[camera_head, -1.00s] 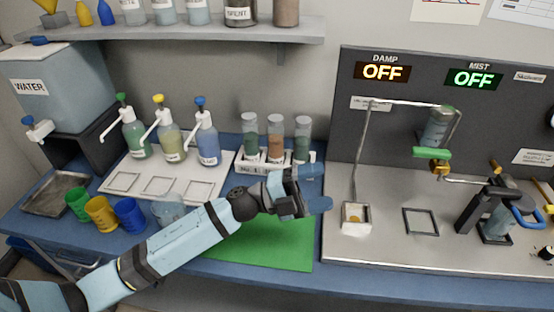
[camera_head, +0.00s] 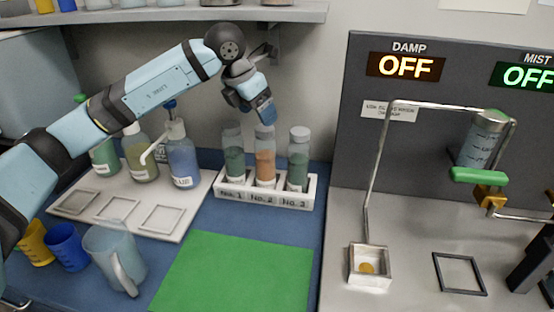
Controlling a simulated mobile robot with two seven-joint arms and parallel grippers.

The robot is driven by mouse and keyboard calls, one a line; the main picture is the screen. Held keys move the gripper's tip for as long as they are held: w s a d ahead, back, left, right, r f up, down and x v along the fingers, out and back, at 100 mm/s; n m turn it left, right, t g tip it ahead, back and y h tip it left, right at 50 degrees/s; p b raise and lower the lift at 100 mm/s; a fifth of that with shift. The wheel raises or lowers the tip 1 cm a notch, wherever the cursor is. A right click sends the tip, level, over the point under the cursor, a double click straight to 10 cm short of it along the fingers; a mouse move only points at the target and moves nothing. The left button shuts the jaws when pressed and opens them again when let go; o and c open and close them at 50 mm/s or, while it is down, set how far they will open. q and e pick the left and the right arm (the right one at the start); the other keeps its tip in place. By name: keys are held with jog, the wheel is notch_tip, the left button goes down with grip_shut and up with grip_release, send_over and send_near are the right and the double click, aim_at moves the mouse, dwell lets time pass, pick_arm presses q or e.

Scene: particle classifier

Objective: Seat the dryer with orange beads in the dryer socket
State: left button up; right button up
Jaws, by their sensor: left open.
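The dryer with orange beads (camera_head: 265,166) is the middle one of three clear capped cylinders and stands upright in the slot marked No. 2 of the white rack (camera_head: 240,198). My left gripper (camera_head: 264,115) is open and points down just above this dryer's cap. It overlaps the cap's top in the picture, and I cannot tell whether they touch. A small square holder (camera_head: 369,278) with an orange spot inside sits below the bent pipe at right. I cannot tell whether it is the dryer socket. My right gripper is out of view.
Dryers with green beads stand on both sides, No. 1 (camera_head: 233,152) and No. 3 (camera_head: 298,160). Pump bottles (camera_head: 182,162) and a clear jug (camera_head: 115,258) are at left. A shelf (camera_head: 210,14) is above. The green mat (camera_head: 235,272) is clear. A cylinder (camera_head: 482,140) hangs on the pipe stand.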

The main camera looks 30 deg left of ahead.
pick_arm(q)
jog(key=shift+w+a, duration=0.1)
jog(key=shift+x, duration=1.1)
jog(key=b+x, duration=0.1)
jog(key=x, duration=0.3)
jog(key=shift+w+a+f, duration=0.1)
jog(key=shift+w+f, duration=0.1)
jog(key=shift+f, duration=0.2)
jog(key=shift+r, duration=0.1)
grip_shut()
